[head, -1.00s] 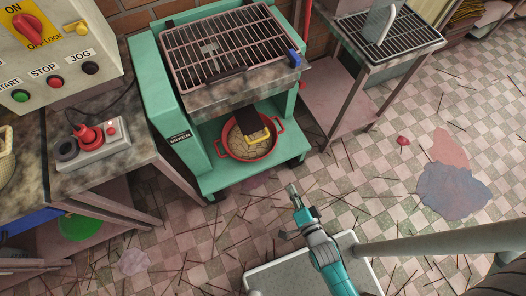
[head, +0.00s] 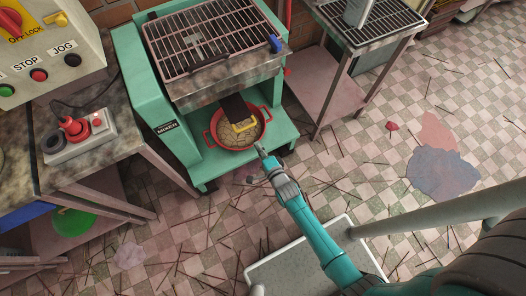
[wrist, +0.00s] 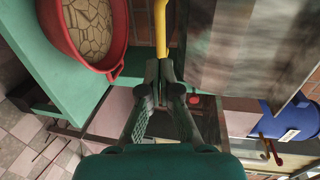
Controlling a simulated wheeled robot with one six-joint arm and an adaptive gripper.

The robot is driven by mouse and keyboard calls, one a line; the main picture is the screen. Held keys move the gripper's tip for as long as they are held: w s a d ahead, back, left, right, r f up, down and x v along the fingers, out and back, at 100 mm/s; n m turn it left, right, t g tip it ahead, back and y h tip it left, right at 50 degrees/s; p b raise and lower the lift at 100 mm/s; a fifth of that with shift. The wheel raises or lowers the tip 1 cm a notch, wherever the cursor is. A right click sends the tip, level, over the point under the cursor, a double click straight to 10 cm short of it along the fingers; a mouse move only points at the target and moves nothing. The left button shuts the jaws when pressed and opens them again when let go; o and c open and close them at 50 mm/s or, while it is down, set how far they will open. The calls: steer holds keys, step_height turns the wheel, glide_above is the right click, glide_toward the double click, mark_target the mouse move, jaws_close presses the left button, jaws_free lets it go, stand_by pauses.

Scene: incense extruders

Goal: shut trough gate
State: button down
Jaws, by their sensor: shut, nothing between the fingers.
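The trough gate is a dark plate (head: 236,107) with a yellow handle (head: 245,126). It sticks out from under the front of the mixer's grated trough (head: 222,84), above a red basin (head: 212,137) of brown, cracked-looking paste. My gripper (head: 261,151) is in front of the basin, its fingers closed and empty. In the wrist view the closed fingertips (wrist: 165,72) point at the end of the yellow handle (wrist: 161,28), close to it; I cannot tell whether they touch. The basin (wrist: 101,62) is left of the handle and the trough's mottled wall (wrist: 235,50) is right.
The green mixer stand (head: 158,100) surrounds the basin. A counter with a red-knobbed switch box (head: 78,138) is at left. A steel table with a grate (head: 385,25) stands at right. The checkered floor (head: 370,175) has scattered sticks and stains.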

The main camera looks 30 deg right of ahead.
glide_toward(240, 115)
steer(key=shift+f, duration=0.85)
steer(key=w, duration=0.7)
steer(key=shift+r, duration=0.15)
steer(key=shift+w, duration=0.15)
steer(key=shift+r, duration=0.1)
